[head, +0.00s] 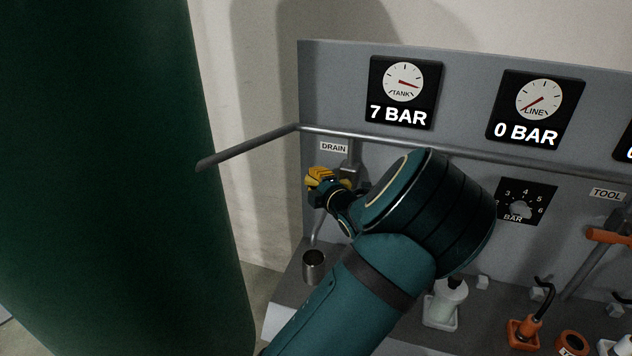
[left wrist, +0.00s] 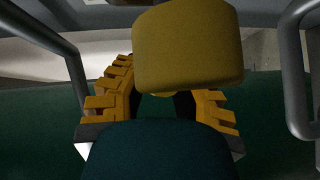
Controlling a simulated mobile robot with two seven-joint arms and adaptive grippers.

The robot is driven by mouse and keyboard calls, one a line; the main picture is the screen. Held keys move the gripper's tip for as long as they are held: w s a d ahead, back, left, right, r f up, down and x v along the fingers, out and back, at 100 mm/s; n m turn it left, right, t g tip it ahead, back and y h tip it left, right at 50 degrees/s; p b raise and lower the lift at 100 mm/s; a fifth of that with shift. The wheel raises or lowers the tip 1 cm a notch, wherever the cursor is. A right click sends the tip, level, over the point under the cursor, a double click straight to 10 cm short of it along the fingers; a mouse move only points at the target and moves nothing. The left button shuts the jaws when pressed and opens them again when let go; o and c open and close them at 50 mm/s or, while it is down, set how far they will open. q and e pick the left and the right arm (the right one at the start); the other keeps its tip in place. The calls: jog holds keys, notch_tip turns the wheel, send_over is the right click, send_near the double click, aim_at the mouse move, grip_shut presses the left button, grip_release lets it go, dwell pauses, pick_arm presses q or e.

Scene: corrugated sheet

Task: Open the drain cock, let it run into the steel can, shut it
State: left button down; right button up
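The drain cock (head: 350,172) sits on the grey panel under the DRAIN label, mostly hidden behind my left gripper (head: 328,185). In the left wrist view, a yellow block (left wrist: 188,48), likely the cock's handle, shows large at the top centre. My left gripper's yellow-padded fingers (left wrist: 160,105) stand apart below and to both sides of it; contact cannot be told. The steel can (head: 313,265) stands upright on the bench below the cock. A thin grey line runs down towards it; I cannot tell spout from stream. My right gripper is not in view.
A large green tank (head: 110,180) fills the left. A pipe (head: 260,143) runs from it along the panel. The tank gauge (head: 404,90) reads 7 BAR, the line gauge (head: 537,107) 0 BAR. A white bottle (head: 446,303) and orange-based parts (head: 524,332) stand at the right.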

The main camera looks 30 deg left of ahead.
pick_arm(q)
jog(key=shift+f, duration=0.1)
dwell(0.3)
jog(key=shift+a+f+n, duration=0.1)
jog(key=shift+f+n, duration=0.05)
jog(key=shift+n, duration=0.15)
jog(key=f+n+h+b, duration=0.1)
jog(key=f+h, duration=0.1)
jog(key=d+f+n+h+b, duration=0.1)
jog(key=f+n+h, duration=0.1)
jog(key=h, duration=0.1)
jog(key=shift+w+d+g+b, duration=0.1)
jog(key=shift+d+g+b, duration=0.05)
jog(key=shift+g+b, duration=0.2)
jog(key=shift+w+d+f+n+h+b, duration=0.2)
jog(key=shift+d+f+n+h, duration=0.35)
jog(key=shift+h, duration=0.55)
jog(key=shift+w+d+f+n+h+b, duration=0.15)
jog(key=shift+d+f+n+h+b, duration=0.15)
jog(key=shift+d+n+h, duration=0.55)
jog(key=shift+w+d+f+n+h+b, duration=0.2)
jog(key=shift+d+f+n+h, duration=0.4)
jog(key=shift+h, duration=0.75)
jog(key=shift+d+r, duration=0.1)
jog(key=shift+d, duration=0.1)
jog(key=c, duration=0.7)
grip_release()
jog(key=shift+c, duration=0.2)
